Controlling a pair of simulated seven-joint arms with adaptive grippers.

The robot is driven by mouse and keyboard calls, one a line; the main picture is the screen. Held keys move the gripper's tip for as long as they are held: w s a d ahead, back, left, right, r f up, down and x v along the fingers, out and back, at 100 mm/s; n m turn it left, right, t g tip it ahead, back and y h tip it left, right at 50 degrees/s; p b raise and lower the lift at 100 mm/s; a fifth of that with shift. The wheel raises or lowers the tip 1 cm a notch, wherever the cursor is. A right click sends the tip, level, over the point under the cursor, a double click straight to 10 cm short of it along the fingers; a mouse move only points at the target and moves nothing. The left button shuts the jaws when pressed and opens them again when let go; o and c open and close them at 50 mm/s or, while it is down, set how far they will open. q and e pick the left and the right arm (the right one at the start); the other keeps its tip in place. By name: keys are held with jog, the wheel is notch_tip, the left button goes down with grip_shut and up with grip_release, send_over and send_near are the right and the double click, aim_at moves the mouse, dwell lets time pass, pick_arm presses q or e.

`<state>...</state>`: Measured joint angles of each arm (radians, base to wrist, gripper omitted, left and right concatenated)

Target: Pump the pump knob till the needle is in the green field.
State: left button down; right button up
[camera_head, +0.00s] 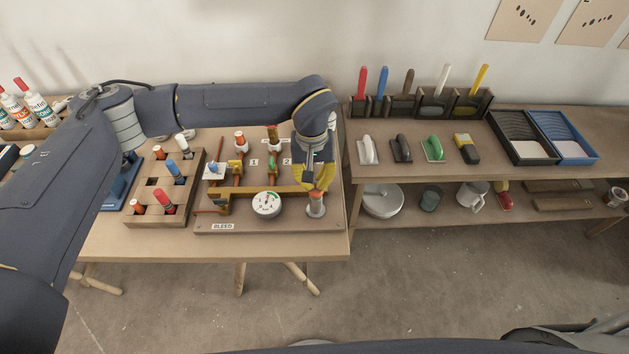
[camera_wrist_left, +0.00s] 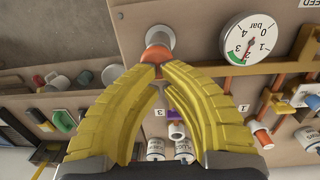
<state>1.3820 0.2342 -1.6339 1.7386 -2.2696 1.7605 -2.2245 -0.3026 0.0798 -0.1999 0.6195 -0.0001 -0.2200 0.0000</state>
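The pump (camera_head: 316,209) is a grey cylinder at the right end of the brown bleed board (camera_head: 240,228). Its orange-red knob (camera_wrist_left: 158,52) shows in the left wrist view between and just beyond my yellow fingertips. My left gripper (camera_wrist_left: 155,70) points down over the pump, its tips drawn together at the knob; it also shows in the head view (camera_head: 318,188). The round white gauge (camera_head: 266,204) sits left of the pump and shows larger in the wrist view (camera_wrist_left: 250,38). My right gripper is not in view.
Pipes with valves stand behind the gauge. A wooden rack (camera_head: 150,216) with red and blue-capped pieces is left of the board. A shelf table (camera_head: 470,178) with trowels, trays and bowls is to the right, close to the pump.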

pick_arm(q)
notch_tip(320, 180, up, 13)
jog(key=shift+w+a+r, duration=0.15)
jog(key=shift+w+a, duration=0.1)
jog(key=shift+a, duration=0.05)
jog(key=shift+d, duration=0.1)
dwell(1.4)
